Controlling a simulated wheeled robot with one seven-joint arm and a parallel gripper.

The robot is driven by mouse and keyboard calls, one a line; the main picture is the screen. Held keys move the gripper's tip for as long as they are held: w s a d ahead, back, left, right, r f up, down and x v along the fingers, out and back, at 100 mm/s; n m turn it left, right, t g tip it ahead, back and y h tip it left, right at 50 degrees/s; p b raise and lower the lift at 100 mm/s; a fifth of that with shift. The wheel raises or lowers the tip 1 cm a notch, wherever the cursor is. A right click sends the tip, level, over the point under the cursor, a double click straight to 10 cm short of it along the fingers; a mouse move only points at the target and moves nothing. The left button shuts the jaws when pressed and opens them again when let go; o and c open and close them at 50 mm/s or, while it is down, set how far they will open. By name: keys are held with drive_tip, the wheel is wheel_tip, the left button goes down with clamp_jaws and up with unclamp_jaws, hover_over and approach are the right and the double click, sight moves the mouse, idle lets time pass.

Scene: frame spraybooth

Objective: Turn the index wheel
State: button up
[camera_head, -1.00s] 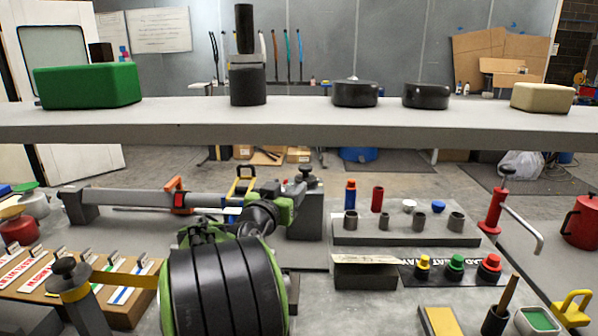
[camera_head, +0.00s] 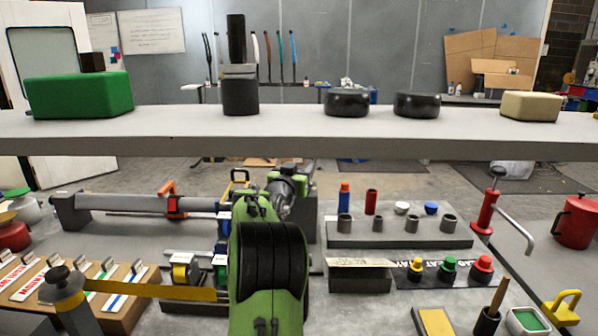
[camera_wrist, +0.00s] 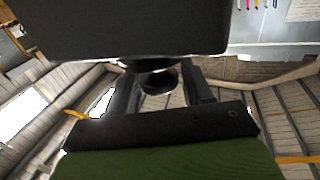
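A dark grey block (camera_head: 308,228) stands behind my arm in the head view. In the earlier head view a dark round knob, which may be the index wheel, tops it; now my arm's end covers that spot. My gripper (camera_head: 288,178) is over the block's top, its fingers not clear there. In the wrist view, my gripper (camera_wrist: 160,92) shows two dark fingers spread apart, with a dark round knob (camera_wrist: 158,80) between them. A large dark box shape (camera_wrist: 120,28) fills the top of that view. I cannot tell whether the fingers touch the knob.
A long grey shelf (camera_head: 300,146) crosses above the bench, bearing a green box (camera_head: 80,95) and dark parts. A rack of sockets (camera_head: 400,238), coloured buttons (camera_head: 448,268) and a red clamp (camera_head: 487,212) are right. A yellow-banded post (camera_head: 68,292) is front left.

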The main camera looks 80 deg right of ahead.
drive_tip(key=c, duration=0.7)
drive_tip(key=shift+o, duration=0.2)
drive_tip(key=shift+n+t, duration=0.4)
drive_tip(key=n+t, duration=0.1)
drive_tip(key=t, duration=0.1)
drive_tip(key=n+t+b, duration=0.1)
drive_tip(key=t, duration=0.1)
drive_tip(key=shift+s+n, duration=0.2)
drive_tip(key=shift+n, duration=0.1)
drive_tip(key=shift+c, duration=0.3)
drive_tip(key=n+t+y, duration=0.1)
drive_tip(key=n+t, duration=0.1)
drive_tip(key=t, duration=0.2)
drive_tip(key=shift+n+y, duration=0.4)
drive_tip(key=n+t+y+p, duration=0.1)
drive_tip(key=t, duration=0.1)
drive_tip(key=n+t+y+p, duration=0.2)
drive_tip(key=t, duration=0.1)
drive_tip(key=shift+r, duration=0.2)
drive_tip(key=n+t+y+p, duration=0.1)
drive_tip(key=n+y+p, duration=0.1)
drive_tip(key=p, duration=0.2)
drive_tip(key=shift+w+r+t, duration=0.1)
drive_tip(key=shift+t, duration=0.2)
drive_tip(key=shift+n+t+y+p, duration=0.45)
drive_tip(key=shift+y+p, duration=0.25)
drive_tip(key=shift+p, duration=0.2)
drive_tip(key=shift+w, duration=0.1)
